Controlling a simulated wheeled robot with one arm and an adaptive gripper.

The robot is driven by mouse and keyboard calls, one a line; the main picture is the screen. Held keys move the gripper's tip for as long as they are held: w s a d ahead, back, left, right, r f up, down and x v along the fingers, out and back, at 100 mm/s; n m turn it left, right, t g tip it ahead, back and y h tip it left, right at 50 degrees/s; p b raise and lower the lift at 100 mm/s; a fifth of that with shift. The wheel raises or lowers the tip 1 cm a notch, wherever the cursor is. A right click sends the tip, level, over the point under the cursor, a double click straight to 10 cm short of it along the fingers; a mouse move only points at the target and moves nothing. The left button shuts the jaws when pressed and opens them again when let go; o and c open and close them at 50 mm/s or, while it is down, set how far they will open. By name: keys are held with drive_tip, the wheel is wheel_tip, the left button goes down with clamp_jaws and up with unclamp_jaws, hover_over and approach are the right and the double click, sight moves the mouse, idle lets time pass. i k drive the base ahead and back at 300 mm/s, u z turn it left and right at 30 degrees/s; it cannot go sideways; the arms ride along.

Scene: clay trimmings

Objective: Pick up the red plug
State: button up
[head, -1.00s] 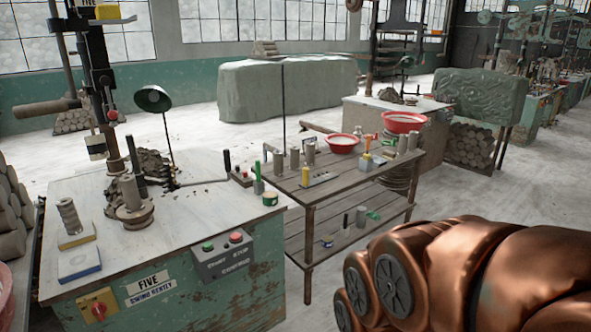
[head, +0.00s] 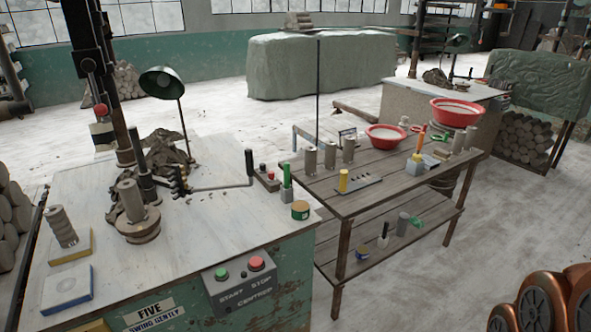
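I cannot make out a thing that is surely the red plug. An orange-red upright piece (head: 421,138) stands near a small blue-and-white block (head: 424,163) on the wooden table (head: 395,172); it is too small to tell what it is. A yellow plug-like piece (head: 343,181) stands at the left end of a grey strip (head: 366,183) at the table's front. A green-handled tool (head: 287,174) stands at the right edge of the workbench. My gripper is not in view; only copper-coloured links of my arm show at the lower right.
The workbench (head: 215,215) carries a lamp (head: 162,83), clay pieces and a start/stop box (head: 240,281). Two red bowls (head: 386,137) (head: 455,112) are at the wooden table's back and beyond. Its lower shelf (head: 375,258) holds small tools.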

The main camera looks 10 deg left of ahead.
sight(271, 179)
drive_tip(key=u, duration=0.2)
drive_tip(key=i, duration=0.7)
drive_tip(key=u, duration=1.05)
drive_tip(key=i, duration=0.4)
drive_tip(key=u, duration=0.4)
